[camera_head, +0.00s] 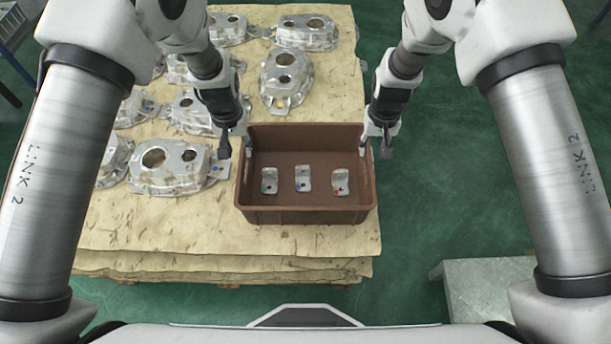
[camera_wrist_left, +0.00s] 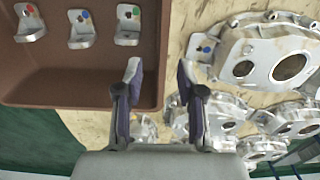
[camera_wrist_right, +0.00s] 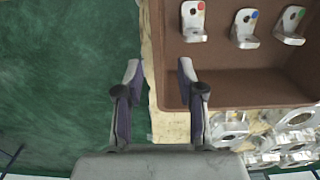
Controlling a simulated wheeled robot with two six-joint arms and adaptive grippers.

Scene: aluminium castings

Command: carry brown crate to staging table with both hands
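The brown crate (camera_head: 305,216) sits upright on the front right of a paper-covered stack, with three small metal brackets (camera_head: 302,178) inside. My left gripper (camera_head: 236,150) is at the crate's left end, fingers apart, one on each side of the end wall; the left wrist view shows this wall between the fingers (camera_wrist_left: 160,72). My right gripper (camera_head: 375,148) is at the right end; in the right wrist view its open fingers (camera_wrist_right: 159,71) likewise stand either side of that wall. Contact with the walls cannot be told. No staging table can be identified with certainty.
Several aluminium castings (camera_head: 172,166) lie on the stack (camera_head: 150,235) left of and behind the crate; one is close to my left gripper. A low grey metal-topped platform (camera_head: 490,285) stands at the lower right. Green floor (camera_head: 440,190) is clear right of the stack.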

